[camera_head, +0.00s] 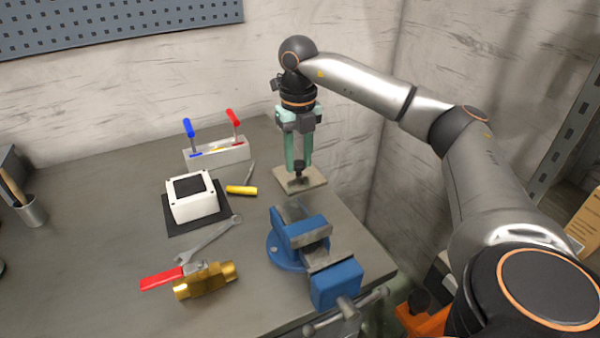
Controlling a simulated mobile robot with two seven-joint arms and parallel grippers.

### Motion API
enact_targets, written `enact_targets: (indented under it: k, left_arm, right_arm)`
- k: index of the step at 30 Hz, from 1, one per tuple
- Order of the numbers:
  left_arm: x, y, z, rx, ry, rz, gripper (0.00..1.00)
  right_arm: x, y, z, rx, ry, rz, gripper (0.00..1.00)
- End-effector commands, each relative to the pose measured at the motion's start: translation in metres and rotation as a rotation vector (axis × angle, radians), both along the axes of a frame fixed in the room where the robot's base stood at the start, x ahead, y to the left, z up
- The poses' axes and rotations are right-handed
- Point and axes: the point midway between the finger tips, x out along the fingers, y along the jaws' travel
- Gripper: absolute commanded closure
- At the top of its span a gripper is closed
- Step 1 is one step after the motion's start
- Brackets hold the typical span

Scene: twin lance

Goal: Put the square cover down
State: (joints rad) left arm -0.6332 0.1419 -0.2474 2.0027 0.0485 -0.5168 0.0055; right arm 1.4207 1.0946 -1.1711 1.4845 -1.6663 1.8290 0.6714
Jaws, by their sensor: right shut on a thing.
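The square cover (312,181) is a flat beige plate with a dark knob on top. My right gripper (299,166) points down and is shut on the knob. The cover is at the back right of the workbench, behind the blue vise; I cannot tell whether it touches the bench top. A white square box (193,207) with a dark square top stands on a black mat (181,228), to the left of the cover. My left gripper is not in view.
A blue vise (300,235) stands in front of the cover. A metal cup (31,212) is at left.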

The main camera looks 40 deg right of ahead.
Motion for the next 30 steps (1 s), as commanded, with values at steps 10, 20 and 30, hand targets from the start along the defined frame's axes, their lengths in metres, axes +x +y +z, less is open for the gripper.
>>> enact_targets:
  k: [10,20,30]
  left_arm:
    - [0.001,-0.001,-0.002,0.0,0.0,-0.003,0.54]
    - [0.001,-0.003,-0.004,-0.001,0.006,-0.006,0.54]
    - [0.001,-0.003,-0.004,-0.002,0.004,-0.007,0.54]
  right_arm:
    - [0.009,-0.016,-0.031,0.0,0.0,0.0,1.0]
    - [0.009,-0.015,-0.051,0.002,-0.004,0.0,1.0]
    - [0.009,-0.015,-0.054,0.001,0.0,0.0,0.54]
